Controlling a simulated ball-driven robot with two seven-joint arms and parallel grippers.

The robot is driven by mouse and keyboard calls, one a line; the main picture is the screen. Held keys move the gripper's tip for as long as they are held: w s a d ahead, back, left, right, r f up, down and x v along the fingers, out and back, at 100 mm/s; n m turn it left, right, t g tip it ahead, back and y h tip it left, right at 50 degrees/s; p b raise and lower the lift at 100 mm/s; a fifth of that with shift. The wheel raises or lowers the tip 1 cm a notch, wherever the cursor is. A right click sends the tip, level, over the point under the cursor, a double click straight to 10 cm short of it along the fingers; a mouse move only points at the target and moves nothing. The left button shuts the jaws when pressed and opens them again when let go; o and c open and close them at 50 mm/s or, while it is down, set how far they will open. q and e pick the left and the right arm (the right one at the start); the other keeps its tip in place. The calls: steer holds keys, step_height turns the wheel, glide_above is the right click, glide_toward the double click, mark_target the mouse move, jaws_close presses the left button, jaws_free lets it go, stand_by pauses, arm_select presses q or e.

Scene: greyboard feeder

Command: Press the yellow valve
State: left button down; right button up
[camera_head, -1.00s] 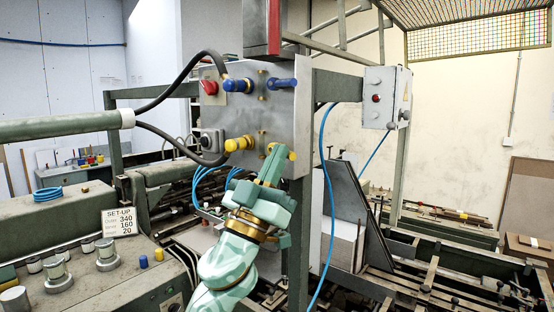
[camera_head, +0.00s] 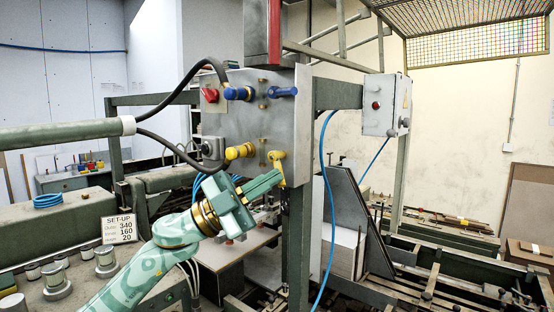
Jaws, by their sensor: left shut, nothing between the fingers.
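The steel panel (camera_head: 250,118) carries two yellow fittings low on its face. The right one is a yellow valve (camera_head: 277,158), whose handle now hangs down, slightly to the right. The left one is a yellow fitting (camera_head: 240,151) that points out to the left. My left gripper (camera_head: 277,176) comes up from the lower left and is shut and empty. Its tips are right beside the hanging yellow handle, overlapping it in the picture; I cannot tell whether they touch. My right gripper is not in view.
Two blue valves (camera_head: 282,92) and a red knob (camera_head: 210,94) sit higher on the panel. A black hose (camera_head: 168,108) curves left of it. A blue hose (camera_head: 324,200) hangs to the right. A grey control box (camera_head: 382,104) stands further right.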

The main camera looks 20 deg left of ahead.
arm_select(q)
steer(key=m+g, duration=0.1)
steer(key=a+m+g+y+p, duration=0.1)
steer(key=m, duration=0.1)
steer(key=m+g+p, duration=0.1)
steer(key=shift+w+a+f+m+g+y, duration=0.2)
steer(key=shift+w+a+m+g+y, duration=0.1)
steer(key=shift+g+y, duration=0.1)
steer(key=shift+w+a, duration=0.1)
steer(key=shift+a, duration=0.05)
stand_by(0.9)
